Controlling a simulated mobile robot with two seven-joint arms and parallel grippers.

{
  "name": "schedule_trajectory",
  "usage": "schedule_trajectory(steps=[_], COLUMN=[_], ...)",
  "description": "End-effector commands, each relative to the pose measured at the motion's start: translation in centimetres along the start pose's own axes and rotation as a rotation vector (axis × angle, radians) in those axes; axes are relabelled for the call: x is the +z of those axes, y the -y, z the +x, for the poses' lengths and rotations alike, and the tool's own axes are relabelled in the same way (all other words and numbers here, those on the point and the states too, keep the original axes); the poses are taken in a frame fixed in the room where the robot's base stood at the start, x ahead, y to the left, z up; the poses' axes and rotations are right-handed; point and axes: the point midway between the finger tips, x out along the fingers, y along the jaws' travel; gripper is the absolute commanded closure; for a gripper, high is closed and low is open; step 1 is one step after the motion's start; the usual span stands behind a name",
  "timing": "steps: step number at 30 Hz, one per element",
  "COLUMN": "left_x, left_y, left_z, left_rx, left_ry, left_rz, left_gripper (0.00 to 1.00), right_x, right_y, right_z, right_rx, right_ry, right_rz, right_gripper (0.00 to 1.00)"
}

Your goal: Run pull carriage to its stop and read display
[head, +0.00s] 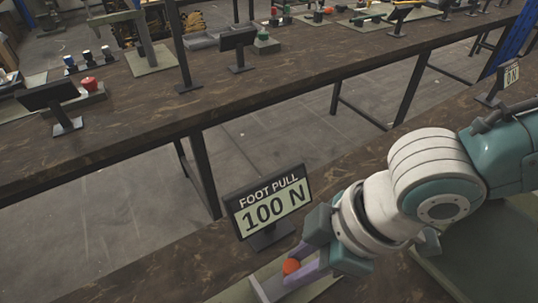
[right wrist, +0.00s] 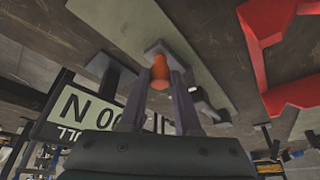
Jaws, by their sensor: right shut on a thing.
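An orange-red knob (head: 291,266), probably the carriage's handle, stands low in the head view. My right gripper (head: 296,268) comes in from the right with its fingers around it. In the right wrist view the knob (right wrist: 160,72) sits between the two grey fingers of my right gripper (right wrist: 164,82), which is shut on it. A pale green base plate (right wrist: 115,22) lies behind the knob. The display (head: 268,207) beside the gripper reads "FOOT PULL 100 N"; it shows upside down and partly hidden in the right wrist view (right wrist: 80,112). The carriage's stop cannot be made out. My left gripper is not in view.
A red bracket-shaped part (right wrist: 262,50) stands at the right of the wrist view. Another small display (head: 510,73) is farther along my bench. Across a floor gap, a second bench (head: 140,125) bears several fixtures and dark displays.

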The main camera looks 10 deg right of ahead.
Motion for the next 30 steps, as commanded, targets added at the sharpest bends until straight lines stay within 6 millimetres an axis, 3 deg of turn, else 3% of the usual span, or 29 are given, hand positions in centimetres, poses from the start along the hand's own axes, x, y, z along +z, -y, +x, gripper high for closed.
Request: schedule_trajectory(steps=[1,20,21,28,30], left_x=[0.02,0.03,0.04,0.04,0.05], left_y=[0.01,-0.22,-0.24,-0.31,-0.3], left_z=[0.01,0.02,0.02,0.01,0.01], left_rx=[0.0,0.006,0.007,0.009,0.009], left_ry=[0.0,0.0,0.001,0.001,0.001], left_rz=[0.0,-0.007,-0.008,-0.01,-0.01], left_gripper=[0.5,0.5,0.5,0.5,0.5], right_x=[1.1,1.08,1.07,1.08,1.06], right_y=[-1.39,-1.41,-1.4,-1.33,-1.28], right_z=[-0.22,-0.23,-0.23,-0.2,-0.19], right_rx=[0.031,0.032,0.032,0.03,0.029], right_ry=[0.029,0.028,0.028,0.028,0.027], right_rz=[0.004,0.005,0.004,0.005,0.006], right_gripper=[1.0,1.0,0.65,0.39,0.38])
